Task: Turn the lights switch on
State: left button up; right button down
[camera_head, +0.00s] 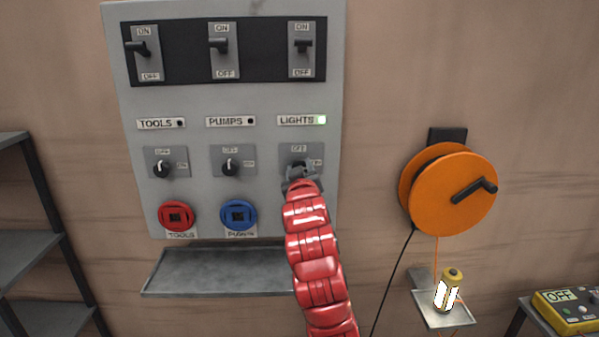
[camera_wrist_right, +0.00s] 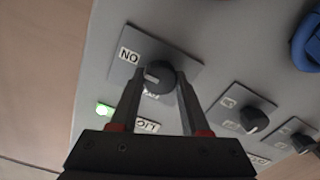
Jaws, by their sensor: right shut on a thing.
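The lights switch (camera_wrist_right: 160,76) is a round black rotary knob on a grey plate, under the LIGHTS label (camera_head: 297,120). Its ON label (camera_wrist_right: 129,55) shows in the wrist view, and a white mark on the knob faces the left side there. The small lamp beside the LIGHTS label glows green (camera_head: 322,120). My right gripper (camera_head: 300,174) is at this knob and mostly covers it in the head view. In the wrist view its two fingers lie on either side of the knob, shut on it. My left gripper is not in view.
The panel (camera_head: 225,95) also holds tools (camera_head: 163,169) and pumps (camera_head: 231,167) knobs with dark lamps, several levers above, and red (camera_head: 176,216) and blue (camera_head: 238,215) sockets. A grey shelf (camera_head: 215,270) juts out below. An orange reel (camera_head: 450,188) hangs at right.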

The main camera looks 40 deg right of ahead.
jog(key=shift+c, duration=1.9)
grip_release()
jog(key=b+v, duration=1.4)
jog(key=v, duration=0.3)
jog(key=shift+s, duration=0.2)
